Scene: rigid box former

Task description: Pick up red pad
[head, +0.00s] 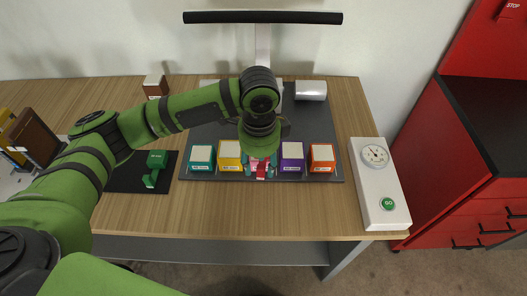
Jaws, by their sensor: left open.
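A row of small coloured blocks with pale tops stands along the front of a dark grey mat (315,130). From the left they are a teal block (201,158), a yellow one (230,156), a pinkish-red one (261,173), a purple one (291,158) and an orange-red one (321,158). The pinkish-red block looks to be the red pad. My left gripper (261,161) points down over it, open, and hides most of its top. I cannot tell whether the fingers touch it. My right gripper is not in view.
A green tool (154,168) stands on a small dark mat to the left. A white box with a dial and green button (388,204) is at the right. A metal cylinder (311,90) lies at the back. A red cabinet (440,150) stands beyond the table's right edge.

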